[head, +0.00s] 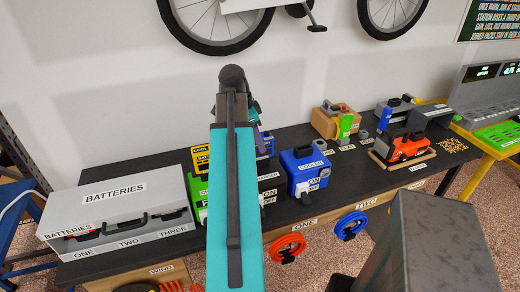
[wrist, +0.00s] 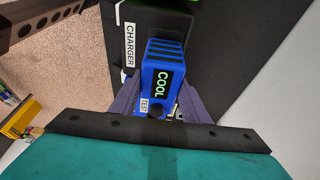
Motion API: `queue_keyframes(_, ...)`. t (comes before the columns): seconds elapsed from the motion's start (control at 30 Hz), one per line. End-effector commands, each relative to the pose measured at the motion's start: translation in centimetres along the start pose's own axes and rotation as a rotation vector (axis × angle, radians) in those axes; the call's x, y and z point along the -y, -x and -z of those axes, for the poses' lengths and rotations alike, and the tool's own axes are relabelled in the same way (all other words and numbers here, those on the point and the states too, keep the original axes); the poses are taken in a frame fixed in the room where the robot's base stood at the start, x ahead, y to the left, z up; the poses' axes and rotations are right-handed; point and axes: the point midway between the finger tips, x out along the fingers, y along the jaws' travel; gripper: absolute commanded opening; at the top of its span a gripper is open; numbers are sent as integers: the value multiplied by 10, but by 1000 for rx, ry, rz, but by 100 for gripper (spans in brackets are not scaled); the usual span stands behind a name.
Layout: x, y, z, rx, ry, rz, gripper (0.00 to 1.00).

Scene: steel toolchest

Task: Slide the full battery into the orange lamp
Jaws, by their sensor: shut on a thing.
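In the wrist view a blue battery-like pack (wrist: 153,72) with a green-lettered COOL display and a TEST tag sits between the dark jaws of my gripper (wrist: 158,108). My gripper is shut on it. It is right beside a black box marked CHARGER (wrist: 130,35); I cannot tell whether they touch. In the head view my arm hides most of the gripper and the pack. An orange device (head: 405,147) lies on a wooden board at the right of the bench; I cannot tell if it is the lamp. The battery's charge cannot be read.
A grey BATTERIES case (head: 125,195) stands at the left of the black bench. A yellow COOL box (head: 201,157), a green box (head: 196,190) and a blue COOLER (head: 304,170) stand mid-bench.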

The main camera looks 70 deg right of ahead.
Motion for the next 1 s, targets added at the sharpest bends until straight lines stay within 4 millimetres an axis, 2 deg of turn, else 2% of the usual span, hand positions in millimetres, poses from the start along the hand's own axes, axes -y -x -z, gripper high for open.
queue_keyframes(1.0,0,9,2,-1,1,1,2)
